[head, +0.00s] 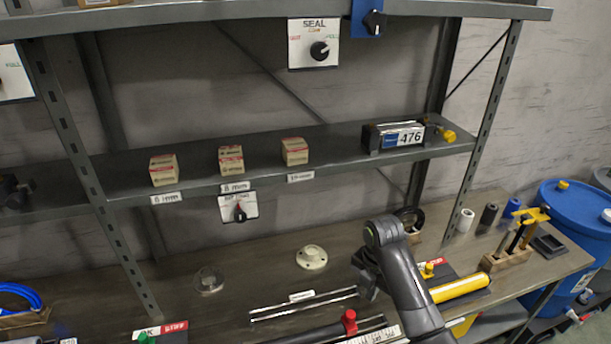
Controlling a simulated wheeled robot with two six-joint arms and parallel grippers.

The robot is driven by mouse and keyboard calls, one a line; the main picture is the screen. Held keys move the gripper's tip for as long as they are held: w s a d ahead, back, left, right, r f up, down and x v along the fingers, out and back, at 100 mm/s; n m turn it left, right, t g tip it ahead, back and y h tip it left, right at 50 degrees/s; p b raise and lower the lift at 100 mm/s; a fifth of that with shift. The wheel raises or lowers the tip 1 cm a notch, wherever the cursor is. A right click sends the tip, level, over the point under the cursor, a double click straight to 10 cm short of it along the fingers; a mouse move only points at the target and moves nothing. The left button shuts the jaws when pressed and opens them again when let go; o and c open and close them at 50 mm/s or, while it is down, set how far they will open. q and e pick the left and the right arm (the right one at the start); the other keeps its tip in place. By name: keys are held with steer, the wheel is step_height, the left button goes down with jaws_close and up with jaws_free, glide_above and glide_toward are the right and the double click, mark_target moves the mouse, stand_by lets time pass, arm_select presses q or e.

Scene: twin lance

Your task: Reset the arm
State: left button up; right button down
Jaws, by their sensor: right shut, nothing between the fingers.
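My right arm comes in from the bottom of the head view and bends over the workbench. Its gripper (367,284) is small, dark and partly hidden by my arm link, at the bend's left side. It looks shut, with nothing seen in it, above the bench right of a pale round flange (311,257). My left arm and gripper are not in view.
The bench (240,290) holds metal rails (300,305), a red knob (349,321), a yellow cylinder (460,288) and a wooden tool holder (507,259). Small boxes (231,159) and a 476 device (394,136) stand on the shelf above. A blue drum (575,225) stands right.

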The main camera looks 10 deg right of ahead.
steer(key=s+d+f+m+t, duration=0.1)
steer(key=s+f+m, duration=0.2)
steer(key=s+m, duration=0.35)
steer(key=s+d+f+m+t, duration=0.1)
steer(key=s+d+f+m, duration=0.15)
steer(key=s+m, duration=0.4)
steer(key=s+r+m+t+h, duration=0.2)
steer(key=s+r+m, duration=0.2)
steer(key=s+m, duration=1.05)
step_height(320, 180, down, 32)
steer(key=s+d+n+g+b, duration=0.2)
steer(key=b, duration=0.6)
steer(key=s+f+b, duration=0.3)
steer(key=s+f, duration=0.4)
steer(key=f, duration=0.4)
steer(key=s+f+y+b, duration=0.1)
steer(key=s+f+b, duration=0.2)
steer(key=s+f, duration=0.5)
step_height(320, 180, down, 4)
steer(key=shift+a+g, duration=0.4)
steer(key=shift+a, duration=0.05)
